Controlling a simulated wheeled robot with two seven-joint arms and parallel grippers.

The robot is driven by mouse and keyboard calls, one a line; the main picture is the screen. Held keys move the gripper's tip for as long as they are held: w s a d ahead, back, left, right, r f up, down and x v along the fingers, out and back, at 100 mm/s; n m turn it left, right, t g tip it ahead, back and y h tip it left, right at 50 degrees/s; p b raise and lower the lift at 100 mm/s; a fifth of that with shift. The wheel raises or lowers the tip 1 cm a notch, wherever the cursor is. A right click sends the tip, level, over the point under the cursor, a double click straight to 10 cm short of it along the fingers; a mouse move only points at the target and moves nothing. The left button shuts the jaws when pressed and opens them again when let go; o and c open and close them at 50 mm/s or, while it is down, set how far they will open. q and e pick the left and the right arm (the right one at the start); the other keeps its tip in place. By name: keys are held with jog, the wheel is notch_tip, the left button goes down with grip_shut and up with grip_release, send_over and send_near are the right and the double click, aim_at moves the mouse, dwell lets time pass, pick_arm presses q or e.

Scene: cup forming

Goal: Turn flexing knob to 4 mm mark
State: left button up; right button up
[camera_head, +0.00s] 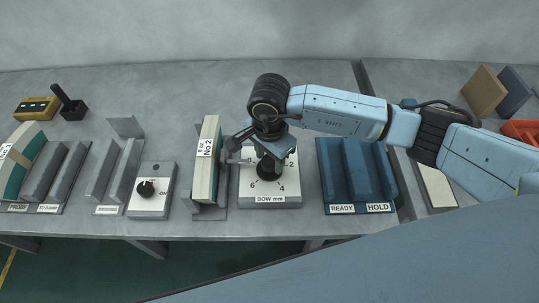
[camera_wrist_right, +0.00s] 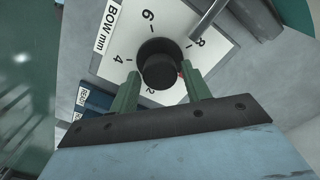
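The flexing knob (camera_head: 267,170) is black and stands on the white BOW mm dial plate (camera_head: 252,190), partly hidden by my right gripper in the head view. In the right wrist view the knob (camera_wrist_right: 159,66) shows clearly, with 2, 4, 6 and 8 marks around it. A small red mark shows on its right side, near the right finger and away from the 4. My right gripper (camera_wrist_right: 160,80) has its green fingers apart, one on each side of the knob; firm contact cannot be made out. My left gripper is out of view.
A grey rod (camera_wrist_right: 207,20) lies near the 8. A blue READY/HOLD rack (camera_head: 350,170) stands to the right. A small switch box (camera_head: 151,192) is farther left.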

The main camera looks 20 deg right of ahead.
jog(key=c, duration=0.7)
jog(key=shift+m, duration=0.3)
